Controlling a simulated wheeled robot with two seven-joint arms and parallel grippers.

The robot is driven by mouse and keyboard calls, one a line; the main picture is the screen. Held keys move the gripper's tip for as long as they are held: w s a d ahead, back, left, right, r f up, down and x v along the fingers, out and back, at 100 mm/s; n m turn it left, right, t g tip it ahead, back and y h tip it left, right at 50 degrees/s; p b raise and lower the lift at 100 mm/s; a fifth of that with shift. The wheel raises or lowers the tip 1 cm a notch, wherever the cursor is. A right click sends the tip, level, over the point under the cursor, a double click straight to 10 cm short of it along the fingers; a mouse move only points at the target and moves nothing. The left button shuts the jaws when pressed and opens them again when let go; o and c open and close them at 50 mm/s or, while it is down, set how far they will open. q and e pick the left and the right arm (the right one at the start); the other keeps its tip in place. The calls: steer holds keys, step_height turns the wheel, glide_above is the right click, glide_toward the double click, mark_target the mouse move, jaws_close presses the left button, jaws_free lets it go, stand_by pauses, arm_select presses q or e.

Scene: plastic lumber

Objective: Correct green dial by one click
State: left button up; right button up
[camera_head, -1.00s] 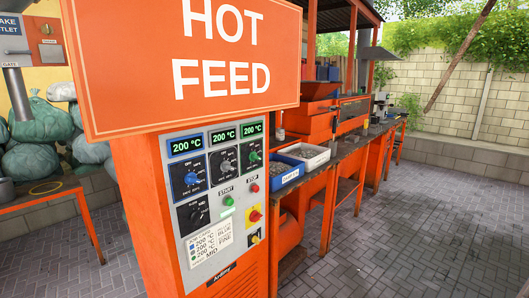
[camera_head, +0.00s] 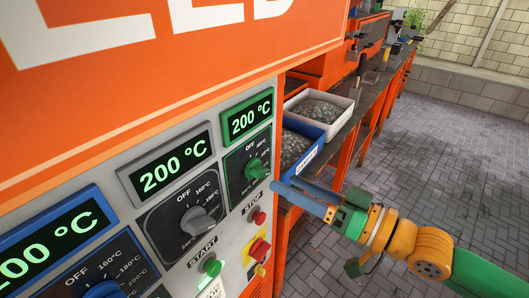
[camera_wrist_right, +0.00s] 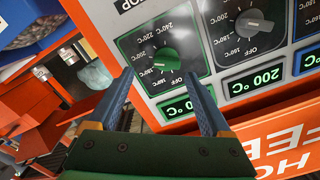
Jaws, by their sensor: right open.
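The green dial (camera_head: 257,168) sits on a green-framed plate (camera_head: 236,190) at the right of the panel, under a green display (camera_head: 246,119) reading 200 °C. In the right wrist view the dial (camera_wrist_right: 166,59) shows inverted, ahead of the fingertips; its exact setting is hard to read. My right gripper (camera_head: 288,190) is just right of the dial in the head view, its blue fingers pointing at the panel. In the wrist view its fingers (camera_wrist_right: 160,76) are apart, with nothing between them, and the dial appears beyond the gap. I see no contact. My left gripper is out of view.
A grey dial (camera_head: 197,220) and a blue dial (camera_head: 104,289) lie left of the green one. Below are a green start button (camera_head: 211,265), a red stop button (camera_head: 257,217) and a red-yellow switch (camera_head: 258,250). Bins of pellets (camera_head: 321,108) stand behind on a bench.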

mark_target(265, 174)
steer(key=shift+s+a+r+p, duration=0.1)
steer(key=shift+a+r+p, duration=0.25)
steer(key=shift+a+p, duration=0.15)
steer(key=shift+a+r+p, duration=0.35)
steer(key=shift+a, duration=0.2)
steer(key=x, duration=0.1)
steer(key=p+x, duration=0.1)
steer(key=x, duration=0.1)
steer(key=shift+w+a+f, duration=0.2)
steer(key=shift+w+f, duration=0.1)
steer(key=shift+f, duration=0.1)
steer(key=shift+w+a+f, duration=0.1)
steer(key=shift+w, duration=0.1)
steer(key=shift+s, duration=0.15)
steer(key=c, duration=0.3)
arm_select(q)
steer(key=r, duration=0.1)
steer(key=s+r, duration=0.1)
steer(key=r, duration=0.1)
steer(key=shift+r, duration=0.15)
arm_select(e)
jaws_close()
